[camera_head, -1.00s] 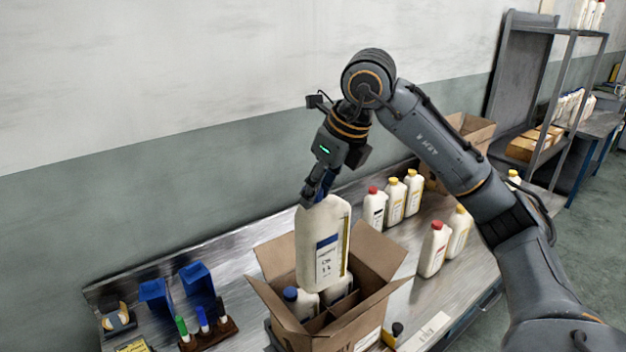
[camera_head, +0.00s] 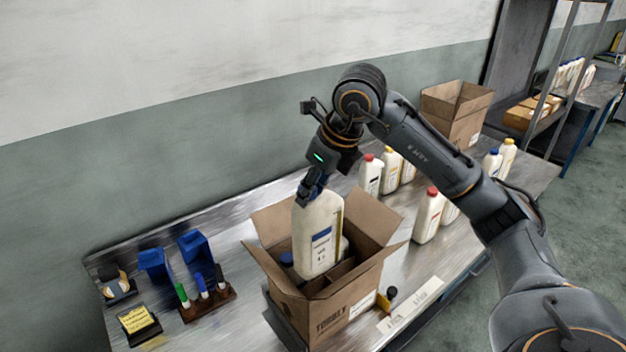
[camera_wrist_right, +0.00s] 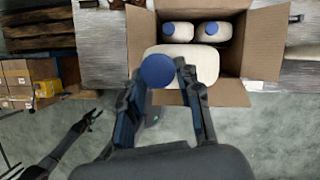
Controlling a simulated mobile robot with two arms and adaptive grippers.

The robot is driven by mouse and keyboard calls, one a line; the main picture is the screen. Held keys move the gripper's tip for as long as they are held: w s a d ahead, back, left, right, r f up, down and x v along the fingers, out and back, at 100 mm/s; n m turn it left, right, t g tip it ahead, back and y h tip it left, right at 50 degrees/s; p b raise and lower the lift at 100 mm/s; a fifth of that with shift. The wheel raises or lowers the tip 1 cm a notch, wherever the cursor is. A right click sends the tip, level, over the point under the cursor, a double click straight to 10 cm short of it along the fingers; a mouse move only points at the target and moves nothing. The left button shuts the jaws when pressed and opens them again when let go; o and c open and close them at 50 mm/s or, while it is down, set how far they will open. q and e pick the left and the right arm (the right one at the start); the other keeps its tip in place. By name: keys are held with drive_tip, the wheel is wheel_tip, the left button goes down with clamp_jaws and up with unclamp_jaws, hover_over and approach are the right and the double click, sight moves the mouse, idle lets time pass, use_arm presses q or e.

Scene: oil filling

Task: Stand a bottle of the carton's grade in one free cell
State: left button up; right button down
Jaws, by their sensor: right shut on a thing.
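My right gripper (camera_head: 312,190) is shut on the neck of a white bottle (camera_head: 318,235) with a blue-striped label. In the right wrist view the held bottle's blue cap (camera_wrist_right: 158,71) sits between the fingers. The bottle is upright, its lower part inside the open carton (camera_head: 345,312); its base is hidden. In the wrist view two blue-capped bottles (camera_wrist_right: 178,31) (camera_wrist_right: 211,31) stand in the carton along one side. A divider and an empty-looking part of the carton show right of the held bottle in the head view. My left gripper is not in the head view.
Red-capped bottles (camera_head: 429,216) and yellow-capped bottles (camera_head: 391,168) stand on the bench right of the carton. Another open carton (camera_head: 457,110) stands behind. Blue bins (camera_head: 196,247) and a marker holder (camera_head: 209,305) are at left. Carton flaps stand outward around the opening.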

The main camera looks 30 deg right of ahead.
sight(325, 268)
drive_tip(key=shift+f+b, duration=0.4)
drive_tip(key=shift+f, duration=0.4)
wheel_tip(325, 268, down, 18)
drive_tip(key=b, duration=1.4)
drive_tip(key=shift+f+b, duration=1.2)
drive_tip(key=shift+b, duration=0.05)
drive_tip(key=shift+f+b, duration=2.65)
drive_tip(key=shift+f, duration=0.3)
drive_tip(key=c, duration=0.9)
unclamp_jaws()
drive_tip(key=shift+o, duration=0.4)
drive_tip(key=shift+s, duration=0.1)
drive_tip(key=shift+f, duration=0.15)
drive_tip(key=shift+v, duration=4.2)
